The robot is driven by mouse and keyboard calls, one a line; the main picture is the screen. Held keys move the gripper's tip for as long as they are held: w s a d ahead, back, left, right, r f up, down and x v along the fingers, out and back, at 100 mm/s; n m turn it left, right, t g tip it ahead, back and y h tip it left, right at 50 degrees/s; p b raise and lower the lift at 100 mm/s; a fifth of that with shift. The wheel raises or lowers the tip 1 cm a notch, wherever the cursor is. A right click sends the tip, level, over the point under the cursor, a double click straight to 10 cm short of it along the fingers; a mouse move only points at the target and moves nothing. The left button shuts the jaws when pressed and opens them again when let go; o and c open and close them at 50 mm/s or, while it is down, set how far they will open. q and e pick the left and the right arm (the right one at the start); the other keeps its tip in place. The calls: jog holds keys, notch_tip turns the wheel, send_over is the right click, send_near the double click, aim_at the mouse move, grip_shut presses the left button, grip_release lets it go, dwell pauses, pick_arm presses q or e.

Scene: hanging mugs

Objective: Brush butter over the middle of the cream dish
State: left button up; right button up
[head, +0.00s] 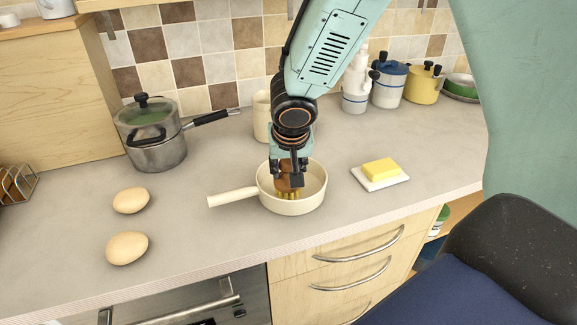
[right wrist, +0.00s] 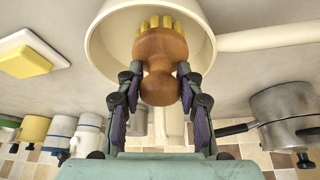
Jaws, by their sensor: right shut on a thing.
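The cream dish (head: 318,190), a round pan with a handle pointing left, stands on the counter; its rim and handle also show in the right wrist view (right wrist: 205,50). My right gripper (head: 290,172) is over the dish and shut on a brown wooden brush (right wrist: 160,62). The brush's yellow bristles (head: 288,195) point down inside the dish, near its middle; I cannot tell whether they touch the bottom. The yellow butter (head: 381,168) sits on a small white plate (head: 367,182) to the right of the dish. My left gripper is not in view.
Two eggs (head: 127,248) lie at the left front. A lidded steel pot (head: 158,150) stands at the back left. A cream canister (head: 262,118) is behind the dish. Several canisters and a yellow pot (head: 424,85) stand at the back right. The counter around the butter is clear.

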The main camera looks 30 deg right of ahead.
jog(key=shift+w+a, duration=0.1)
jog(key=shift+d, duration=0.2)
jog(key=shift+a+f, duration=0.1)
jog(key=shift+a, duration=0.05)
dwell(0.3)
jog(key=shift+f+b, duration=0.25)
jog(key=shift+b, duration=0.05)
jog(key=shift+f+b, duration=0.15)
jog(key=shift+b, duration=0.15)
jog(key=shift+f, duration=0.25)
jog(key=shift+f+b, duration=0.3)
jog(key=shift+b, duration=0.35)
